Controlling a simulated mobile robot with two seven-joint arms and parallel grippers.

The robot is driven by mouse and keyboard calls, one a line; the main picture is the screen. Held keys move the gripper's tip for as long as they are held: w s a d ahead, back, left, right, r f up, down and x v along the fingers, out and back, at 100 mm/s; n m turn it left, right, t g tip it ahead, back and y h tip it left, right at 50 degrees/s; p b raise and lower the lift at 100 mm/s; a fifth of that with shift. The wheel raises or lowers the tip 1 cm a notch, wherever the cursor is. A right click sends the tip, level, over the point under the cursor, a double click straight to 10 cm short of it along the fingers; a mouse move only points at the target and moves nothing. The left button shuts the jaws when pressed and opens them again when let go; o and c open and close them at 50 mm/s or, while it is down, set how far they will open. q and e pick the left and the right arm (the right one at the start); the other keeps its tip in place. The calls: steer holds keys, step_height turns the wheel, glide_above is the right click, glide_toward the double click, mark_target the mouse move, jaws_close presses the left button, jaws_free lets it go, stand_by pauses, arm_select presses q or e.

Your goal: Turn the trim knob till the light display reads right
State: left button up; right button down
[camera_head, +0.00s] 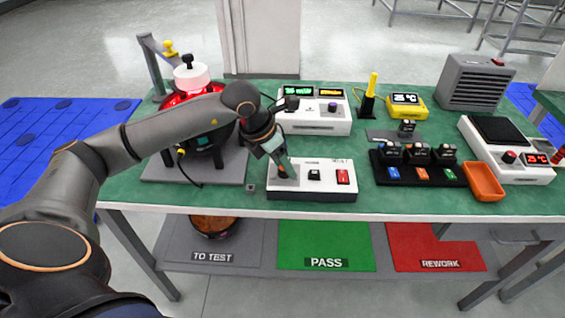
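My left gripper (283,170) points down at the left end of a white control box (312,192) with a black switch (314,174) and a red switch (343,177). Its fingers cover whatever sits there, so I cannot tell whether they grip a knob. Behind stands a white instrument (315,126) with a green-lit display (298,91), a yellow-lit display (331,92) and a purple knob (332,107). The digits are too small to read surely. Which knob is the trim knob is unclear. My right gripper is not in view.
A red round device (174,99) on a grey plate stands left, behind my arm. A yellow meter (407,106), a black rack (404,178) of small modules, an orange tray (484,182) and a white unit (530,176) stand right. Bare green table (233,203) shows along the front.

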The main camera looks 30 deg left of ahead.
arm_select(q)
jaws_close()
steer(key=shift+m, duration=0.3)
steer(key=shift+a+m+g+h+b, duration=0.1)
steer(key=shift+m+g+h+b, duration=0.25)
steer(key=shift+m, duration=0.45)
steer(key=m+g+h, duration=0.1)
steer(key=m, duration=0.2)
steer(key=shift+w+m, duration=0.15)
steer(key=shift+m, duration=0.15)
steer(key=m, duration=0.2)
steer(key=m+g, duration=0.1)
steer(key=m, duration=0.1)
steer(key=shift+w+r+g+h+b, duration=0.1)
steer(key=shift+g+h+b, duration=0.15)
steer(key=shift+h+b, duration=0.1)
steer(key=shift+m+g, duration=0.6)
steer(key=shift+m, duration=1.3)
